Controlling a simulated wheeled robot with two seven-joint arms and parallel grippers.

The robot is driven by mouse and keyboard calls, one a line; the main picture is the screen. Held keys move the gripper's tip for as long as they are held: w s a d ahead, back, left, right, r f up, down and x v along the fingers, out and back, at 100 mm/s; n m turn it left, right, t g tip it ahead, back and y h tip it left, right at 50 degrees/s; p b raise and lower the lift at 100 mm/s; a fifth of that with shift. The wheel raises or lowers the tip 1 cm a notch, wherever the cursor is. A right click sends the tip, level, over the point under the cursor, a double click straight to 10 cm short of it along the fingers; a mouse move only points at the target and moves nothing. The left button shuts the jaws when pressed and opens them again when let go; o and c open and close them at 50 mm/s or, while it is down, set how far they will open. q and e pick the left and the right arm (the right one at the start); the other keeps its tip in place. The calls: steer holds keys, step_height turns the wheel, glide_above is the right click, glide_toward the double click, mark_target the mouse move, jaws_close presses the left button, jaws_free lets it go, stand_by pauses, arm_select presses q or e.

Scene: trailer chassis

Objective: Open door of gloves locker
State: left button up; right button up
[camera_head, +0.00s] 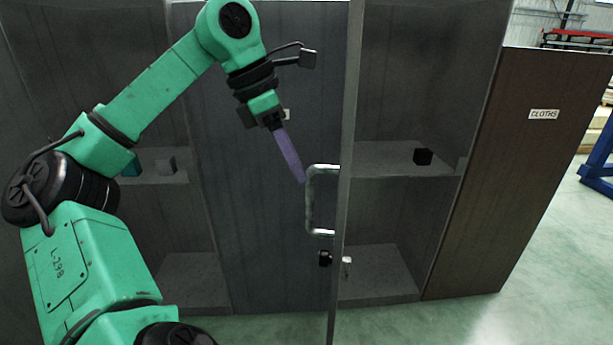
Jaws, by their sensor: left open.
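My left gripper (302,179) reaches down from the upper left. Its purple fingers are open and end just left of the handle's upper part; I cannot tell if they touch it. My right gripper is out of view.
The right compartment is open, with a black cube (423,156) on its shelf. Green floor shows at right.

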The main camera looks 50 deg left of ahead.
arm_select(q)
steer(key=p+v, duration=0.1)
steer(key=v, duration=0.6)
steer(key=shift+r+p, duration=0.3)
steer(key=shift+a, duration=0.1)
